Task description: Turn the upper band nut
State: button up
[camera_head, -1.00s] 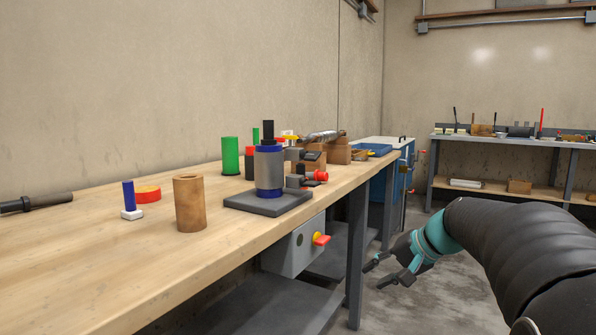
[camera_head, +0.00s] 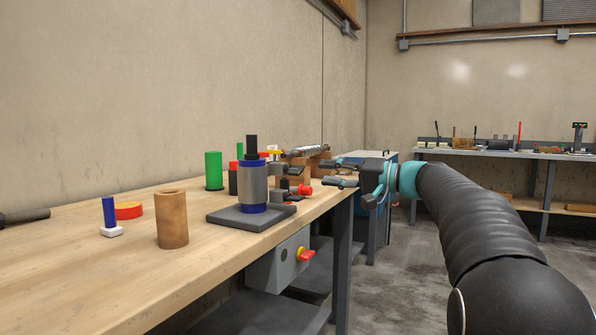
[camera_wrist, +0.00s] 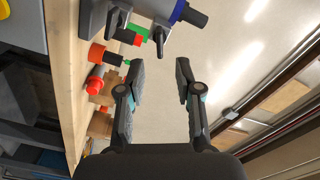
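A grey cylinder with blue bands (camera_head: 253,185) stands upright on a dark square base (camera_head: 235,217), with a black post on top. Two clamp blocks stick out on its right side. The upper one ends in a small dark part (camera_head: 296,170), seemingly the upper band nut; its shape is too small to tell. In the wrist view, my gripper (camera_wrist: 160,78) is open and empty, with a dark clamp part (camera_wrist: 160,36) ahead, apart from the fingertips.
A grey box with a red-yellow switch (camera_head: 285,262) hangs below the bench edge.

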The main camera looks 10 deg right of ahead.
aim_at(302, 171)
jog(key=x, duration=0.8)
jog(key=shift+w+a+p, duration=0.25)
jog(key=shift+a+p, duration=0.05)
jog(key=shift+p, duration=0.1)
grip_shut()
